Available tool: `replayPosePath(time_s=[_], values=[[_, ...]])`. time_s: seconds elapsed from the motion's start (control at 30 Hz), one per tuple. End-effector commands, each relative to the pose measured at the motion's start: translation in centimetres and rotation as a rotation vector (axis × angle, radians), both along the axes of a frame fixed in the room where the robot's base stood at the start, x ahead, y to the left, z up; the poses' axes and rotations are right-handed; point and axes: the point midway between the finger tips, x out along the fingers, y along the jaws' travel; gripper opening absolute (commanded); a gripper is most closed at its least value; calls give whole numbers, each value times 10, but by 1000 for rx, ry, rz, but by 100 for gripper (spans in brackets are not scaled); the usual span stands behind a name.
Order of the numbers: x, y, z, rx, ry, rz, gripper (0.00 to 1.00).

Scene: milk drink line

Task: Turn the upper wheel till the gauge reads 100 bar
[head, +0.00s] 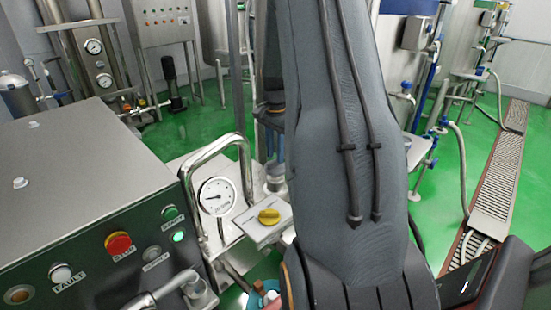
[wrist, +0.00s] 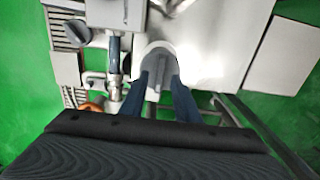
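The gauge (head: 216,196) is a white round dial in a steel rim beside a bent tube handle. Its dark needle points left; the numbers are too small to read. My gripper (head: 275,153) points down behind my arm, over a grey metal round part (head: 275,180), which may be the upper wheel. In the wrist view, the two dark blue fingers of my gripper (wrist: 163,78) stand apart with the grey round part (wrist: 158,53) just beyond and between their tips. I cannot tell whether they touch it. My arm hides much of this area.
A steel control cabinet (head: 80,165) with a red stop button (head: 118,242) stands at the left. Green floor lies around.

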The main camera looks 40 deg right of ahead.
Motion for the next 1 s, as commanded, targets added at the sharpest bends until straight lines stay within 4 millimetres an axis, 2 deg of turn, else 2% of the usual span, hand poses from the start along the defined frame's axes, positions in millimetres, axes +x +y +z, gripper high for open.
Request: replayPosePath(time_s=[0.2, 0.4, 1.0], values=[[1, -1, 36, -3, -4, 0, 29], [0, 0, 53, -1, -1, 0, 29], [0, 0, 55, -1, -1, -1, 29]])
